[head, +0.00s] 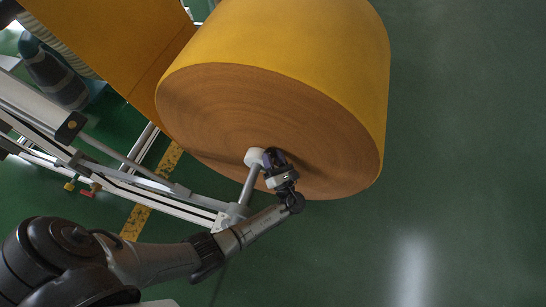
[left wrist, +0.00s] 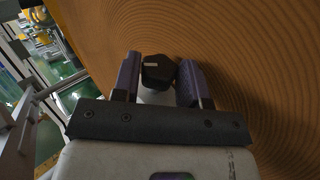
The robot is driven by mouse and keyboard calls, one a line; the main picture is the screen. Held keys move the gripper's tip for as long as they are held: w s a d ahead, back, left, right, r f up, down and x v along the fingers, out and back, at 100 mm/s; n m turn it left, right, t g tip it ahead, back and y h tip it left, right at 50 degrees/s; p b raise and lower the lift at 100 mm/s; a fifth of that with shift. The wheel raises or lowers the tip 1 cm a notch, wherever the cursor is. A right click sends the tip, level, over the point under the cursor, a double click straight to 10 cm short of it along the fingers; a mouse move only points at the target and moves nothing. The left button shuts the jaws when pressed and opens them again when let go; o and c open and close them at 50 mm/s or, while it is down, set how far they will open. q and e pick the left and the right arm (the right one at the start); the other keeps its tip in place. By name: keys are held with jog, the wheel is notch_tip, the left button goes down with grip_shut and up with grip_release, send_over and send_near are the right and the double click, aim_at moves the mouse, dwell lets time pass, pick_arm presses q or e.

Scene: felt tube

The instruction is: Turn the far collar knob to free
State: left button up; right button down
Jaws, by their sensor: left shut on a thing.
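A dark collar knob (left wrist: 158,73) with a pale mark on its face sits between the two purple fingers of my left gripper (left wrist: 160,82) in the left wrist view. The gripper is shut on this knob. In the head view my left gripper (head: 272,158) is at the end face of the yellow felt roll (head: 310,50), beside a white collar (head: 254,157) at the roll's core. The knob is hidden by the fingers there, and I cannot read its setting. My right gripper is not in view.
A grey support arm (head: 249,186) runs from the collar down to a metal frame (head: 180,191) on the left. The roll's spiral end face is close to my fingers. A yellow floor stripe (head: 137,218) passes under the frame. The green floor at the right is clear.

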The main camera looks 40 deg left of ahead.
pick_arm(q)
jog(key=o, duration=0.7)
jog(key=shift+o, duration=1.2)
jog(key=shift+s+f, duration=0.1)
jog(key=shift+s, duration=0.1)
jog(key=shift+w, duration=0.1)
